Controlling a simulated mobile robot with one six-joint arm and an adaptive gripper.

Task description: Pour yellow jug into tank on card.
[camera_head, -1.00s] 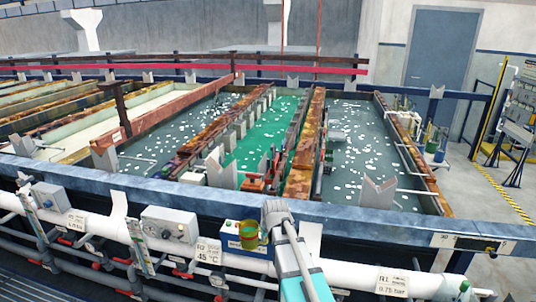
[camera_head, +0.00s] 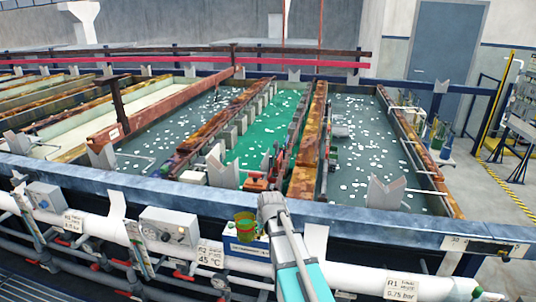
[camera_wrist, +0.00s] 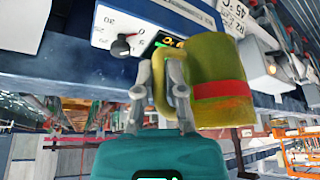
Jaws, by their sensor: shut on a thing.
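My gripper (camera_wrist: 162,88) is shut on the handle of the yellow jug (camera_wrist: 220,85), which has a red band. In the wrist view the fingers close around the handle and the jug body lies to their right. In the head view the jug (camera_head: 246,227) is held in front of the tank row's near edge, outside the tanks, and looks roughly upright. Its contents are hard to make out. Beyond the edge are a green-liquid tank (camera_head: 262,130) and grey-liquid tanks at left (camera_head: 185,130) and right (camera_head: 365,150). A card reading R2, 45 °C (camera_head: 209,255) hangs on the front pipe.
A blue-grey beam (camera_head: 120,178) runs along the tanks' near side, with notched uprights (camera_head: 385,193) on it. Rusty partitions (camera_head: 308,150) separate the tanks. Another card reads R1, 0.75 bar (camera_head: 401,288). Several containers (camera_head: 440,137) stand at the right.

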